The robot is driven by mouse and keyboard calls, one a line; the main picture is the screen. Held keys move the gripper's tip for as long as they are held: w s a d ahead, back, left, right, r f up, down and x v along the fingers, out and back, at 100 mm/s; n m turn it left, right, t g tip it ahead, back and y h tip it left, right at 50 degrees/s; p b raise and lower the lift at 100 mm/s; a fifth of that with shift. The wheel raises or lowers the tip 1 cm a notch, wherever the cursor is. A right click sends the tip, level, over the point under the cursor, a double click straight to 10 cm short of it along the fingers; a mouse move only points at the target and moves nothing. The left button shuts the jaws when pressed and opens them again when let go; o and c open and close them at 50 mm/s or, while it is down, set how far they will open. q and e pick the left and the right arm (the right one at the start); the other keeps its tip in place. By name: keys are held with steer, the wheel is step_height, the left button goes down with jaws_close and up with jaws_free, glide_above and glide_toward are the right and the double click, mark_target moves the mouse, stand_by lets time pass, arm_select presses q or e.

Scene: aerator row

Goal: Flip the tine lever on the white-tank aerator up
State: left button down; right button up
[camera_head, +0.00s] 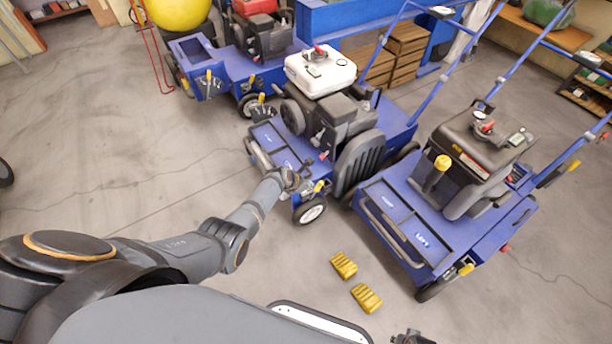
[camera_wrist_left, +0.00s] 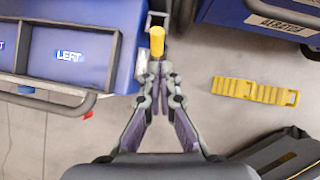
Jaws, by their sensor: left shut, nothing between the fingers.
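The white-tank aerator (camera_head: 320,70) stands in the middle of the row in the head view, a blue machine with a white tank on top of its engine. Its tine lever (camera_head: 319,186) has a yellow grip and sits at the front corner of the deck by the small wheel. In the left wrist view the yellow grip (camera_wrist_left: 157,41) shows just beyond my fingertips. My left gripper (camera_head: 291,180) is beside the lever; in the left wrist view its fingers (camera_wrist_left: 157,76) meet at the tips with nothing between them. Whether they touch the lever I cannot tell. A dark part of my right gripper (camera_head: 411,338) shows at the bottom edge.
A black-tank aerator (camera_head: 440,225) stands close on the right and another blue aerator (camera_head: 205,75) at the upper left. Two yellow ribbed blocks (camera_head: 344,265) lie on the floor between my arm and the right machine.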

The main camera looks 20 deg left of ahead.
arm_select(q)
steer(key=r+p, duration=0.1)
steer(key=r, duration=0.1)
steer(key=s+r+p, duration=0.1)
steer(key=r+p, duration=0.1)
steer(key=shift+s+a+r, duration=0.1)
steer(key=shift+s+r, duration=0.05)
steer(key=shift+r, duration=0.2)
arm_select(e)
steer(key=s+f, duration=0.1)
steer(key=s, duration=0.6)
steer(key=shift+d, duration=0.2)
